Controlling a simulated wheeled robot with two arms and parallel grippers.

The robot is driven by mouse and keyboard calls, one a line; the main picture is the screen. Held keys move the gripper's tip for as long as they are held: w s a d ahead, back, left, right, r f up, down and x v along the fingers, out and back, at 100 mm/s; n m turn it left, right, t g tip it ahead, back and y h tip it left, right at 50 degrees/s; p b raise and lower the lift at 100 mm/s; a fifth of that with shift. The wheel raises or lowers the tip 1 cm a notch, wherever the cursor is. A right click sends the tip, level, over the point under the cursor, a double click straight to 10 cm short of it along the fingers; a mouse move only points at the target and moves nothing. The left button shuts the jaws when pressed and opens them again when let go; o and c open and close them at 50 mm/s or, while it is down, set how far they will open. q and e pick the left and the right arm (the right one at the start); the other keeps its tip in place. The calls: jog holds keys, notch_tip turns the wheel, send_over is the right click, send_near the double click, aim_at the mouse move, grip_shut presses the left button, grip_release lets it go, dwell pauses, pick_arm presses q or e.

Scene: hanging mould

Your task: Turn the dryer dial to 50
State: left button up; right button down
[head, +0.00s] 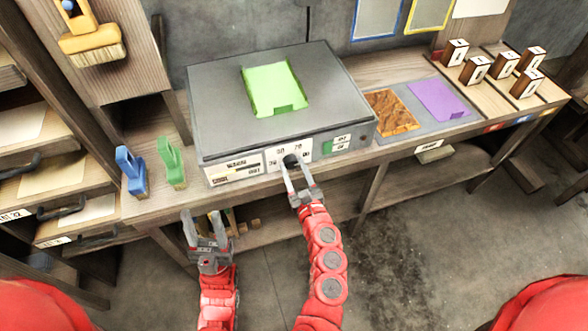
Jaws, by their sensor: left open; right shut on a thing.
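The dryer (225,128) is a grey box on the bench with a light green sheet (275,85) on its top. On its front panel is a dark round dial (291,160) with printed numbers around it. My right gripper (295,175) reaches up to the panel and is shut on the dial, with its fingers partly covering it. The dial's pointer is too small to read, and some numbers are hidden. My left gripper (204,226) is open and empty, below the bench's front edge and left of the dial.
A blue stamp-like tool (131,173) and a green one (171,163) stand left of the dryer. An orange sheet (391,112) and a purple sheet (439,100) lie to its right. Several wooden blocks (475,70) stand further right. A brush (90,42) hangs upper left.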

jog(key=n+b, duration=0.2)
jog(key=n, duration=0.3)
jog(key=shift+f+b, duration=0.1)
jog(key=shift+b, duration=0.25)
jog(key=n+b, duration=0.2)
jog(key=n, duration=0.4)
jog(key=shift+a+n, duration=0.15)
jog(key=shift+n, duration=0.15)
jog(key=n+b, duration=0.2)
jog(key=n, duration=0.3)
jog(key=shift+f+n, duration=0.15)
jog(key=shift+n, duration=0.15)
jog(key=n, duration=0.5)
jog(key=shift+f+b, duration=0.1)
jog(key=shift+b, duration=0.2)
jog(key=shift+c, duration=1.6)
grip_release()
jog(key=shift+s, duration=0.1)
